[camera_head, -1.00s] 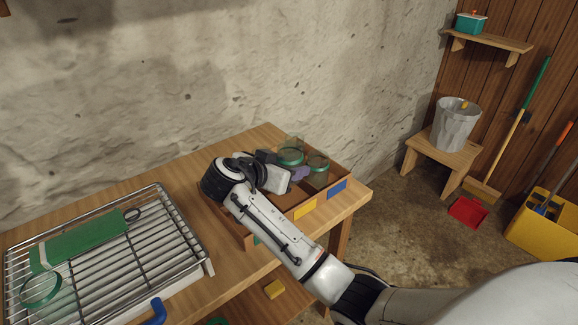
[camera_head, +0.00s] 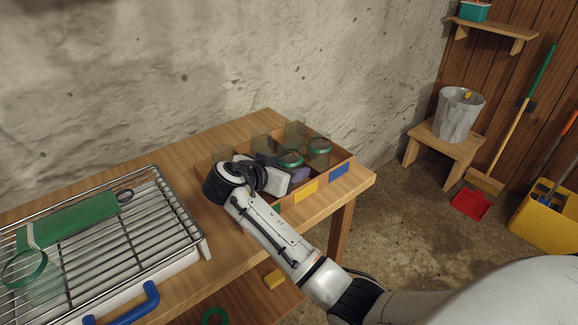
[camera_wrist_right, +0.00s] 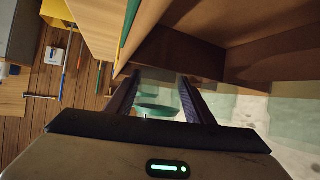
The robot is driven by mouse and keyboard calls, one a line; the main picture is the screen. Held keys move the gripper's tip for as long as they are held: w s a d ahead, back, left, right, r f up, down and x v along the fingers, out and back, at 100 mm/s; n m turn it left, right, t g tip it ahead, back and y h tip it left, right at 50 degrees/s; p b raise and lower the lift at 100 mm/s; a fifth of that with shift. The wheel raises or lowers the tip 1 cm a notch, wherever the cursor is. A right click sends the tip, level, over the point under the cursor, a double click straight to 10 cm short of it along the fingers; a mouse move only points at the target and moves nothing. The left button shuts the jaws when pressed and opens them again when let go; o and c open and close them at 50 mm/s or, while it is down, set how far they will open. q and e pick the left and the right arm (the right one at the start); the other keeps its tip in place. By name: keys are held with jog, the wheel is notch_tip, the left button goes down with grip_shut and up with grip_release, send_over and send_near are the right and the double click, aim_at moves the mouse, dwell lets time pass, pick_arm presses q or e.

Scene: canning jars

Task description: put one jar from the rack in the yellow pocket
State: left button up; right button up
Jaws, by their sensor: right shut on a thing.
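My right gripper (camera_head: 294,172) is shut on a clear glass jar with a green lid (camera_head: 291,158), low over the wooden divided box. The jar is behind the yellow label (camera_head: 305,190), and the fingers and box wall hide its lower part, so I cannot tell whether it touches the bottom. The right wrist view shows the green-lidded jar (camera_wrist_right: 158,108) between the dark fingers. The wire rack (camera_head: 150,215) is at left, with a green-lidded jar (camera_head: 24,268) at its left end. My left gripper is not in view.
Clear glass shapes (camera_head: 262,142) show at the box's back. A green flat item (camera_head: 68,220) lies on the rack. Bare tabletop (camera_head: 185,170) lies between rack and box.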

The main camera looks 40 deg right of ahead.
jog(key=shift+f, duration=0.35)
jog(key=shift+s+f, duration=0.15)
jog(key=shift+f, duration=0.1)
jog(key=o, duration=1.3)
jog(key=shift+f, duration=0.1)
jog(key=shift+c, duration=0.2)
jog(key=shift+s+a+r, duration=0.15)
jog(key=shift+a+r, duration=0.05)
jog(key=shift+a, duration=0.35)
jog(key=v, duration=0.8)
jog(key=shift+r+b, duration=0.35)
jog(key=shift+s+a+r, duration=0.2)
jog(key=shift+a+r, duration=0.25)
jog(key=shift+r, duration=0.1)
